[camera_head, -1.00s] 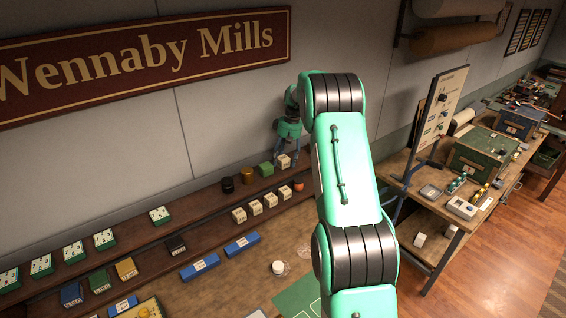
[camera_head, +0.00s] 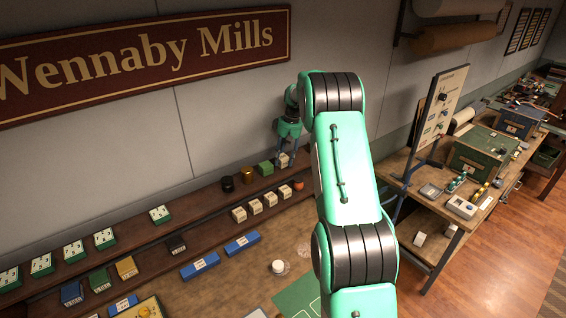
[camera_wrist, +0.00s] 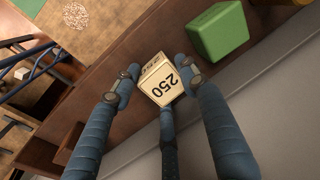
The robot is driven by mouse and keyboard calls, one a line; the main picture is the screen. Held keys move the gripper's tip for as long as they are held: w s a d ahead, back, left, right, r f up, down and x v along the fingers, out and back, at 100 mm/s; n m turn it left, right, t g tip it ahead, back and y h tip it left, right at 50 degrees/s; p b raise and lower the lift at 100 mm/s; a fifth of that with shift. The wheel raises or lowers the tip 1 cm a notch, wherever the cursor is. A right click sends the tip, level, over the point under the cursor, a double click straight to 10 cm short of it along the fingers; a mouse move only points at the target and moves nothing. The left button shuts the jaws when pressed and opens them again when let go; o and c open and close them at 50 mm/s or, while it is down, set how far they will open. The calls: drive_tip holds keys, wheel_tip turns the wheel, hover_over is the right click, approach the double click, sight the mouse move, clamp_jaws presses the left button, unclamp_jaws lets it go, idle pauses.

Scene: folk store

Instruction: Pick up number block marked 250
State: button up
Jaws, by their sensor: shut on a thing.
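The number block marked 250 (camera_wrist: 160,80) is a cream cube with dark digits, between the fingers of my gripper (camera_wrist: 155,71) in the wrist view. My gripper is shut on it, one finger at each side. In the head view, my gripper (camera_head: 286,155) is at the upper shelf against the wall, around the small pale block (camera_head: 284,160). The block is at shelf level; whether it still touches the shelf is hard to tell.
A green block (camera_head: 265,168) stands close beside it, also in the wrist view (camera_wrist: 218,31). A gold tin (camera_head: 246,175) and a black tin (camera_head: 227,184) stand farther left. Several cream blocks (camera_head: 255,207) stand on the step below. The wall is close behind.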

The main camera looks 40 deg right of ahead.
sight(282, 156)
drive_tip(key=shift+r, duration=0.15)
drive_tip(key=shift+r+b, duration=0.4)
drive_tip(key=shift+r, duration=1.15)
drive_tip(key=s+a+b, duration=0.1)
drive_tip(key=s+a, duration=0.2)
drive_tip(key=s, duration=0.4)
drive_tip(key=s+a+r+b, duration=0.1)
drive_tip(key=s+a, duration=0.3)
drive_tip(key=s, duration=0.3)
drive_tip(key=shift+a+r+b, duration=0.15)
drive_tip(key=shift+r+b, duration=0.15)
drive_tip(key=shift+b, duration=0.1)
drive_tip(key=shift+s, duration=0.1)
